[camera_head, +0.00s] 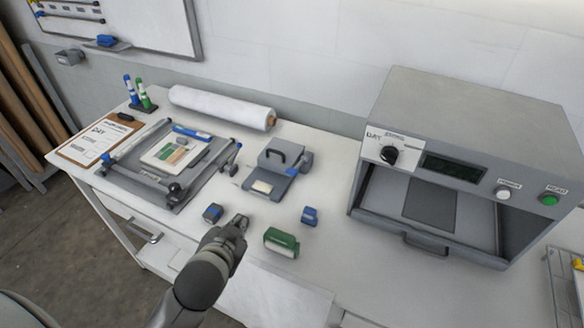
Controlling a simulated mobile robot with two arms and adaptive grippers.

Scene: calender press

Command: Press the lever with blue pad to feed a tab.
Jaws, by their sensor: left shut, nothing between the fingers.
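A grey tabletop device (282,186) with a black handle stands in the middle of the table. A cream tab-like piece (262,187) lies on its front plate. My right gripper is out of view.
A dark blue block (212,213) is close beside my left gripper. A green block (281,242) and a blue block (310,215) lie to its right. A grey frame press (120,176) stands left, a big grey machine (462,120) right. A white roll (222,108) lies behind.

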